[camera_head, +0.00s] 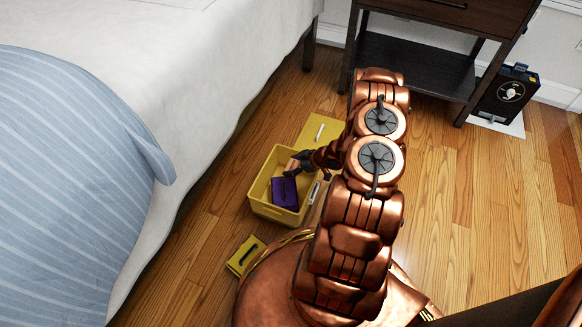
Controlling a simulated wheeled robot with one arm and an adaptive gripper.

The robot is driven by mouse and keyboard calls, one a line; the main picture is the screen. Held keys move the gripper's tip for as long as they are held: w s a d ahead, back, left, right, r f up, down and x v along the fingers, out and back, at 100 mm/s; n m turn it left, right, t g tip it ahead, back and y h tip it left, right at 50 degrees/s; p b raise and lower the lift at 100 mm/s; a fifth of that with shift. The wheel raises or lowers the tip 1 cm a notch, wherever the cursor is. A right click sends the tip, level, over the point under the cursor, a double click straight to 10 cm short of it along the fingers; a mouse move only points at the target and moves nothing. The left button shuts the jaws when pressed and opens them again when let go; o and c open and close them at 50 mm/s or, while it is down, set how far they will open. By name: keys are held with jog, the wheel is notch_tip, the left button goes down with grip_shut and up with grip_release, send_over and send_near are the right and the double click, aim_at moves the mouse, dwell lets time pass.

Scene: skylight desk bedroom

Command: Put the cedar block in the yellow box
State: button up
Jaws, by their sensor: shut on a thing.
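The yellow box (266,207) stands open on the wood floor beside the bed. A purple item (285,191) lies inside it. My gripper (295,166) reaches over the box from the right, at its far part. It is shut on a small tan-brown piece, the cedar block (291,167), which is mostly hidden by the dark fingers. The block is within the box's outline; I cannot tell whether it touches the bottom.
A yellow panel with a white handle (308,132) lies just beyond the box. A small yellow item with a dark handle (246,256) lies on the floor nearer my base. The bed (200,70) borders the left; a dark table (425,70) and black case (507,94) stand beyond. Floor at right is clear.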

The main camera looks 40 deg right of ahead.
jog(key=shift+f, duration=0.6)
jog(key=o, duration=1.1)
jog(key=shift+o, duration=0.2)
jog(key=shift+r, duration=0.15)
